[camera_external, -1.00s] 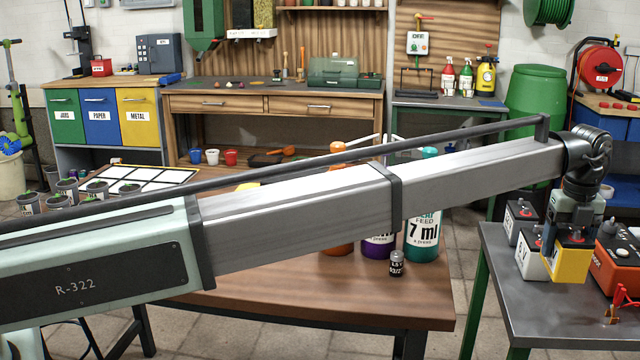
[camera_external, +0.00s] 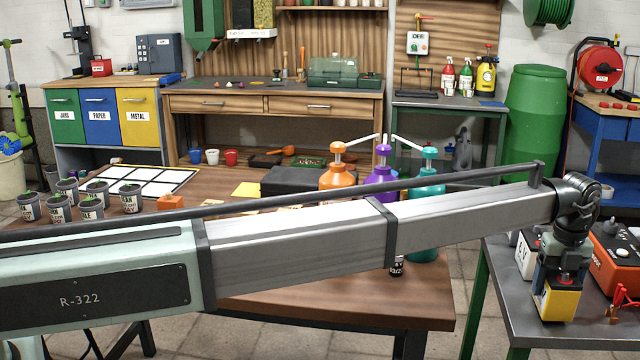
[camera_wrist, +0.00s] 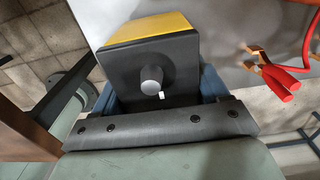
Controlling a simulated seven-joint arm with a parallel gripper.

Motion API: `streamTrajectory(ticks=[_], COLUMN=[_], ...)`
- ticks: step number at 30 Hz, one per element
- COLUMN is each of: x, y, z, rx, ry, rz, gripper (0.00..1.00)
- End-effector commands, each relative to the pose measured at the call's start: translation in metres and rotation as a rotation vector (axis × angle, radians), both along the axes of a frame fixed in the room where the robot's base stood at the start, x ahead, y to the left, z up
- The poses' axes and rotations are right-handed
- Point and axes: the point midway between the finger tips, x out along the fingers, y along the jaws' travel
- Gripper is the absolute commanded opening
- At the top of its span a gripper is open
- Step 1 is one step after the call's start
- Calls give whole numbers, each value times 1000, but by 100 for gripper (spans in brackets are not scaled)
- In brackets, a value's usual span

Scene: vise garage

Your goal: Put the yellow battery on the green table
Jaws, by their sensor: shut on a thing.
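The yellow battery (camera_external: 561,303) has a black top and yellow sides. It is upright at the grey-topped table with green legs (camera_external: 524,329) on the right, close to that table's left edge. I cannot tell if its base touches the top. My gripper (camera_external: 564,270) is above it, shut on its upper part. In the wrist view, the battery's black top with a round grey knob (camera_wrist: 152,79) sits between the fingers of my gripper (camera_wrist: 157,97), with its yellow side (camera_wrist: 150,27) beyond. Its underside is hidden.
On the same table are a white battery (camera_external: 526,256) behind, and an orange box (camera_external: 612,255) with red clamps (camera_external: 613,310) to the right. A wooden table (camera_external: 330,300) with pump bottles (camera_external: 337,180) lies under my arm. Another green-legged table (camera_external: 447,104) stands behind.

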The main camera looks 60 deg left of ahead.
Motion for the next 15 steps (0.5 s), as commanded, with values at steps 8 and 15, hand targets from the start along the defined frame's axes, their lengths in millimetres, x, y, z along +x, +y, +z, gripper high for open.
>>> streamTrajectory(ticks=[8, 15], x=[0, 0], y=[0, 0], z=[-6, -9], rx=[0, -1], ry=[-1, -1], rz=[0, 0], gripper=[0, 0])
